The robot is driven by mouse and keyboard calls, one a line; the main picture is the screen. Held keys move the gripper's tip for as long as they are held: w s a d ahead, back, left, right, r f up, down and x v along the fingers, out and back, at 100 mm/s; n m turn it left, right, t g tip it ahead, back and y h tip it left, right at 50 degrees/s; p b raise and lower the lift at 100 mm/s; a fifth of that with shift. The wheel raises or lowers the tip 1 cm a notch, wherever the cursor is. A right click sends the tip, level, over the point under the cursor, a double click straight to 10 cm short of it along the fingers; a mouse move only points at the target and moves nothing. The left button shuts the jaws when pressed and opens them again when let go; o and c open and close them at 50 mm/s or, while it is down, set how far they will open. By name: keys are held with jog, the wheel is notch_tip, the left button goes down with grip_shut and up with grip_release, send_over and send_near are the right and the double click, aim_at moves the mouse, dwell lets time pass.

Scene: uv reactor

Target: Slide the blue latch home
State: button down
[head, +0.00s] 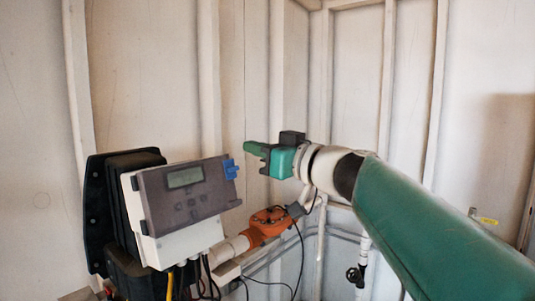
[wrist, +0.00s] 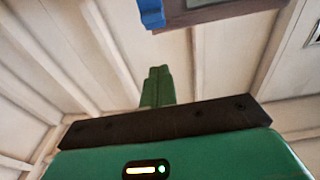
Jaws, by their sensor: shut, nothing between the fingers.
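The blue latch (head: 231,169) sits at the upper right edge of the box's dark see-through cover (head: 190,193). A blue piece, the latch (wrist: 151,14), also shows at the top of the wrist view beside a dark edge. My gripper (head: 250,148) is green, shut and empty. In the head view its fingertips are above and a little right of the latch, apart from it. In the wrist view the closed fingers (wrist: 156,86) point up the picture, below the latch with a gap between. I cannot tell how far the latch is slid.
The white control box (head: 182,245) has a small display behind the cover and a black housing (head: 112,215) at its left. An orange fitting (head: 268,222) on a pale pipe lies below my gripper. Cables hang under the box. Ribbed pale walls stand behind.

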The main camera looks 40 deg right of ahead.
aim_at(229, 158)
jog(key=w+f, duration=0.2)
jog(key=w, duration=0.1)
jog(key=w+f, duration=0.1)
jog(key=shift+w+a+f, duration=0.1)
jog(key=shift+w+a, duration=0.15)
jog(key=shift+s, duration=0.25)
jog(key=shift+w+f, duration=0.1)
jog(key=shift+w, duration=0.1)
